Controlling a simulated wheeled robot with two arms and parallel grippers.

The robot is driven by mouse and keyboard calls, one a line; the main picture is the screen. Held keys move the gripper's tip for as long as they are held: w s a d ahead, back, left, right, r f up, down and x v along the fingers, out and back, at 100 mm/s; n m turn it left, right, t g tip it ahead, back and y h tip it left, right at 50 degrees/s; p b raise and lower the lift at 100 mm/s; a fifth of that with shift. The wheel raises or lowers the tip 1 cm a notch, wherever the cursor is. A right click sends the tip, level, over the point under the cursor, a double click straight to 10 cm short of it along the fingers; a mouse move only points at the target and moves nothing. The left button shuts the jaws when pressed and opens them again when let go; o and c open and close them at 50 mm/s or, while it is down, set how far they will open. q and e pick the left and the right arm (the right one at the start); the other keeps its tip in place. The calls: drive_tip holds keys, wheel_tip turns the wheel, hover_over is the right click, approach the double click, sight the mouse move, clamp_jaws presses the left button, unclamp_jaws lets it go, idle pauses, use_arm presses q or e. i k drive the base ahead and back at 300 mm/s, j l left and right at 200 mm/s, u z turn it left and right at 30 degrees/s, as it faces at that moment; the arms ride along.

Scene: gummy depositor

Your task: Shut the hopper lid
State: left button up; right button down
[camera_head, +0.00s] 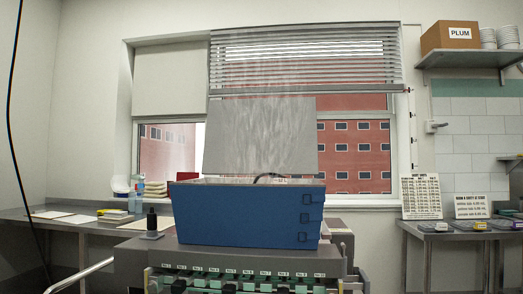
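The blue hopper (240,215) sits on top of the depositor in the middle of the head view. Its grey lid (260,135) stands raised, close to upright, at the hopper's back edge, in front of the window. The hopper's mouth is open, and pale vapour shows in front of the lid and above it. A dark curved piece shows at the hopper's rim; I cannot tell what it is. The inside of the hopper is hidden by its front wall. Neither of my grippers is in view.
The depositor's grey body (130,255) carries a row of labelled green parts below the hopper. A black upright piece (152,219) stands left of the hopper. Side tables flank the machine.

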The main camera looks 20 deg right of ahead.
sight(308, 165)
drive_tip(key=l+u, duration=0.35)
drive_tip(key=l, duration=1)
